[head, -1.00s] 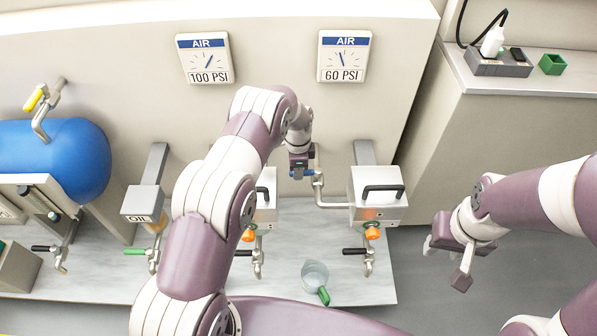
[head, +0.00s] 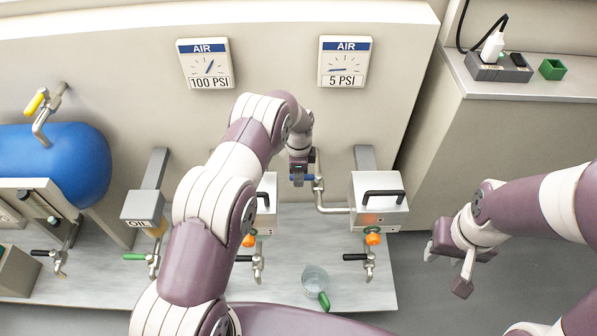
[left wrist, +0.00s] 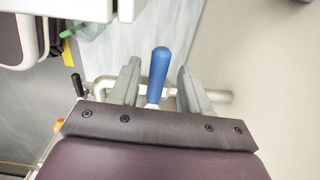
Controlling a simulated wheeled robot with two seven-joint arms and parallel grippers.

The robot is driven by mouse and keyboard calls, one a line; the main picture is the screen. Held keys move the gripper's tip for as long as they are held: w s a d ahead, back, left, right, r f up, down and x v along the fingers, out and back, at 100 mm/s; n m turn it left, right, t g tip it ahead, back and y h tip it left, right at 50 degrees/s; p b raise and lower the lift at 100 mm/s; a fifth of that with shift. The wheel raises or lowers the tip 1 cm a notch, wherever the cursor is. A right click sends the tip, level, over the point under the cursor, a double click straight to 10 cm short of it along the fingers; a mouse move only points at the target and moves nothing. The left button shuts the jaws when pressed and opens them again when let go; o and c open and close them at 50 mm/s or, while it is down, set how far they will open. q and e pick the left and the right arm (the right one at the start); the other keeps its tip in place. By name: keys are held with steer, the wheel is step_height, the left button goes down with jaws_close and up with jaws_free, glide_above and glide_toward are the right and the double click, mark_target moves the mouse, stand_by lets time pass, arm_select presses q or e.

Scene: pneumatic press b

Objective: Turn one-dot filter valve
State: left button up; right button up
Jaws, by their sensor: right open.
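The blue valve handle (head: 317,184) sits on the pipe between the two filter boxes; no dot marking is readable on it. My left gripper (head: 299,180) is at this handle. In the left wrist view the blue handle (left wrist: 160,68) stands between the two fingers of my left gripper (left wrist: 156,85), with a visible gap on each side, so the jaws look open around it. The right filter box (head: 378,198) has a black handle on top. The left filter box (head: 268,205) is partly hidden by my left arm. My right gripper (head: 458,262) is open and empty at the right.
The right gauge (head: 344,63) reads 5 PSI and the left gauge (head: 205,64) reads 100 PSI. A clear cup with a green handle (head: 316,281) stands on the bench (head: 210,292). A blue tank (head: 60,160) is at the left. Floor is free at the right.

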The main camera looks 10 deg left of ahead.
arm_select(q)
steer(key=shift+r, duration=0.1)
step_height(320, 180, up, 12)
steer(key=p, duration=0.3)
steer(key=shift+r, duration=0.25)
